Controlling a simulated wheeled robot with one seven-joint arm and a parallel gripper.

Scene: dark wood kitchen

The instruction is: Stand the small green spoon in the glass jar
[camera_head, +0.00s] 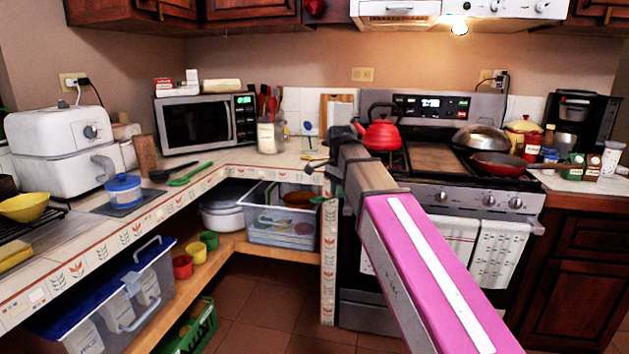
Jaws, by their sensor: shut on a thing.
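My gripper (317,166) is at the counter's front corner, left of the stove, partly hidden by my arm. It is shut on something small. A small green piece (319,200) shows just below it, likely the small green spoon, mostly hidden. A larger green spoon (190,174) lies on the left counter.
The microwave (205,122) stands at the back left, with a white appliance (62,145) and a blue-lidded container (124,190) on the left counter. A red kettle (382,135) is on the stove. The counter in front of the utensil jar is mostly clear.

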